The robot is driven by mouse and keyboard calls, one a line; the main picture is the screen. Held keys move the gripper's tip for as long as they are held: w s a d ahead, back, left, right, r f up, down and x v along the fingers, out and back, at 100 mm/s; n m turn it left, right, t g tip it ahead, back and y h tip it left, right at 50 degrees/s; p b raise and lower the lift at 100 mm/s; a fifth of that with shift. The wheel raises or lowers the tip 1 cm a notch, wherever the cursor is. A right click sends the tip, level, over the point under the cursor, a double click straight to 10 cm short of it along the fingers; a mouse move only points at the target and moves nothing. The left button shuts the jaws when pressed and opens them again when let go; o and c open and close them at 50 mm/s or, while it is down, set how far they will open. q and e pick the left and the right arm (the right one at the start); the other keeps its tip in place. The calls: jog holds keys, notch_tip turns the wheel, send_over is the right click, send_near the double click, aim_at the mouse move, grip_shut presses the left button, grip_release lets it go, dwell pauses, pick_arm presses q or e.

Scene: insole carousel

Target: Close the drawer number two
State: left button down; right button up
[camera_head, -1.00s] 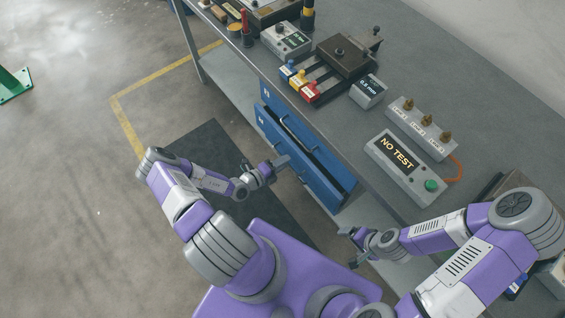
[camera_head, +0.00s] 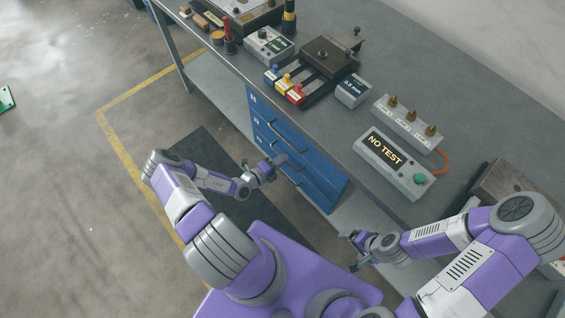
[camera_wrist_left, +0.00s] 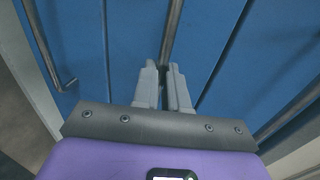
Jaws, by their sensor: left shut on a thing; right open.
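The blue drawer unit (camera_head: 318,181) hangs under the workbench, its fronts stacked and numbered. The drawer fronts look about flush, with no clear gap behind drawer two (camera_head: 264,128). My left gripper (camera_head: 279,161) is at the drawer two front, below the free upper handle (camera_head: 288,138). In the left wrist view it is shut on a vertical-looking metal handle bar (camera_wrist_left: 173,35), with the fingers (camera_wrist_left: 164,80) on either side of it. My right gripper (camera_head: 352,250) is open and empty, low in front of the bench, apart from the drawers.
The grey workbench (camera_head: 455,120) carries a NO TEST box (camera_head: 396,165), a unit with brass knobs (camera_head: 407,122), a 0.5 mm box (camera_head: 353,91) and a dark fixture with coloured blocks (camera_head: 327,58). A dark mat (camera_head: 215,150) lies on the floor before the drawers.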

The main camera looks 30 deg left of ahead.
pick_arm(q)
jog(key=c, duration=1.2)
grip_release()
jog(key=shift+w+d, duration=0.15)
jog(key=shift+w, duration=0.1)
jog(key=shift+s, duration=0.1)
jog(key=p+v, duration=0.1)
jog(key=v, duration=0.6)
jog(key=shift+s, duration=0.25)
